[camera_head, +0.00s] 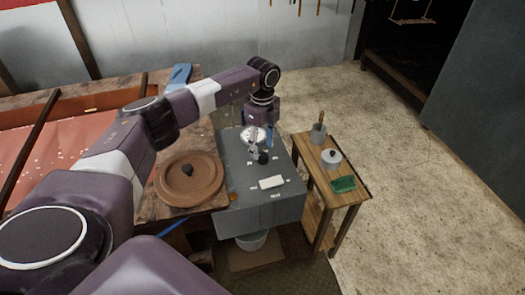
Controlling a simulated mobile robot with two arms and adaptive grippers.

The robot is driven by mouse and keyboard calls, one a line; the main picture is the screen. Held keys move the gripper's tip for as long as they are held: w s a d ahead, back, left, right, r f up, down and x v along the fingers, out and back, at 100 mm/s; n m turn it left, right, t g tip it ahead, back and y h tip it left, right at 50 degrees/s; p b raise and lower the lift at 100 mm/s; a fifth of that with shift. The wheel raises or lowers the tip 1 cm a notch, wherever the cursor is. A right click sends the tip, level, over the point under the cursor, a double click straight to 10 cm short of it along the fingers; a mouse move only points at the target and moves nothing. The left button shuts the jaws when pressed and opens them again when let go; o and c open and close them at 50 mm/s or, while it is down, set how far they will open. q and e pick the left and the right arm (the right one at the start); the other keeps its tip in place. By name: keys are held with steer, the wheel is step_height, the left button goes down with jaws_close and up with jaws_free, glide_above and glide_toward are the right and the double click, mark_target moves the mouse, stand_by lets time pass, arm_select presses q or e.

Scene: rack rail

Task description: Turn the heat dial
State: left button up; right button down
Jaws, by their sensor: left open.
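A grey box-shaped unit (232,194) stands at the middle. On its top, near the front, is a white bar-shaped control (271,182), with small pale labels around it too small to read surely; it looks like the heat dial. Behind it on the same top is a small dark round knob (263,158). My left gripper (256,151) points down over the back part of the unit, close to the dark knob and apart from the white control. It is open. I cannot tell whether it touches the knob. My right gripper is not in view.
A brown round lidded thing (190,180) lies left of the unit on a wooden table. A small wooden stand (335,195) at the right holds a grey cup (318,133), a lidded pot (331,157) and a green cloth (344,184). A bucket (251,241) sits below. Floor is clear farther right.

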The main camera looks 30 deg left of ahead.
mark_target(263, 155)
arm_select(q)
steer(key=shift+f, duration=1.65)
steer(key=shift+c, duration=0.4)
steer(key=c, duration=1)
steer(key=shift+c, duration=0.3)
